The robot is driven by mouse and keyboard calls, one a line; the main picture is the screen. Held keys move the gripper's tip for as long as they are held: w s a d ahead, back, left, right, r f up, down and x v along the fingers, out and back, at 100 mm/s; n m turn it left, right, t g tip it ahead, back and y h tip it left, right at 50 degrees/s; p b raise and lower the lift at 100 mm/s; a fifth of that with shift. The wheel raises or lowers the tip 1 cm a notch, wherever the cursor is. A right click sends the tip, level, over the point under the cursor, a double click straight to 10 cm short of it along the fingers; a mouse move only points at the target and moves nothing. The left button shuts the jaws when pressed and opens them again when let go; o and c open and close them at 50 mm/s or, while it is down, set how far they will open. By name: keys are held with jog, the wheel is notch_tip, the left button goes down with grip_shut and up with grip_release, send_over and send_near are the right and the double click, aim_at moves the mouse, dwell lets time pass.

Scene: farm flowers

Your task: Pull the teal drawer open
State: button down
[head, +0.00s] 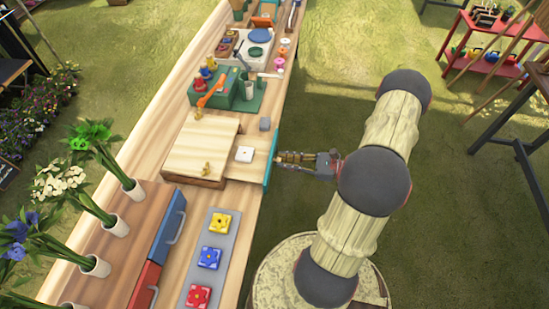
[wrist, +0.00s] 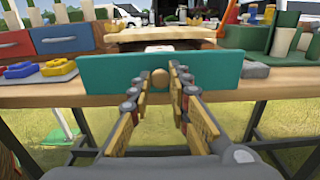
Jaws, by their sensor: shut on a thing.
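The teal drawer front (head: 271,161) stands out from a light wooden box (head: 199,150) on the bench. Its wooden tray shows between box and front, so the drawer stands open. A white square piece (head: 244,154) lies in the tray. In the wrist view the teal front (wrist: 108,73) is straight ahead, with a round wooden knob (wrist: 160,79) in its middle. My gripper (head: 280,157) is at the outer face of the teal front, and its fingers (wrist: 159,90) are shut on the knob, one on each side. The inner tray is mostly hidden in the wrist view.
Blue (head: 168,226) and red (head: 145,286) drawers with metal handles stand nearby. A grey tray (head: 219,259) holds yellow, blue and red flower pieces. A small grey block (head: 265,124) sits beside the open drawer. Open grass lies right of the bench edge.

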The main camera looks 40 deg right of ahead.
jog(key=shift+d, duration=0.1)
jog(key=c, duration=1.7)
grip_release()
jog(key=v, duration=1.2)
